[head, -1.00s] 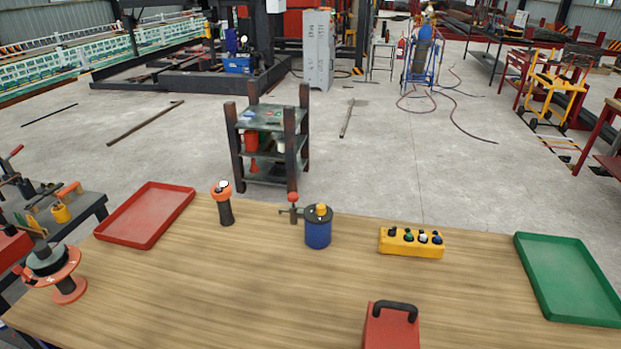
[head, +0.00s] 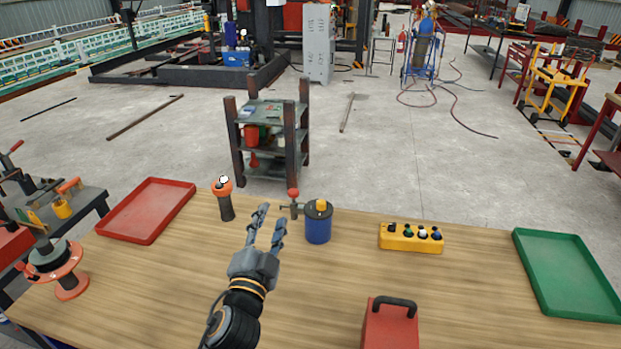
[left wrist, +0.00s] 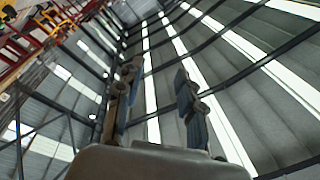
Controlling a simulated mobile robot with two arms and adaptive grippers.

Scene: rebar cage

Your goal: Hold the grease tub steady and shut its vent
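The grease tub (head: 318,229) is a blue cylinder with a dark lid and a yellow knob on top. It stands upright near the far edge of the table. Beside it on the left is a small metal fitting with a red knob (head: 293,194) and a short side handle; I cannot tell whether this is the vent. My left gripper (head: 270,217) is open and empty, in front and to the left of the tub, apart from it. Its two fingers also show in the left wrist view (left wrist: 158,95), pointing up at the roof. My right gripper is not in view.
A black and orange torch-like object (head: 225,200) stands left of the tub. A yellow button box (head: 411,239) lies to its right. A red tray (head: 124,239), a green tray (head: 606,310) and a red case (head: 390,330) lie around the wooden table (head: 170,305).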

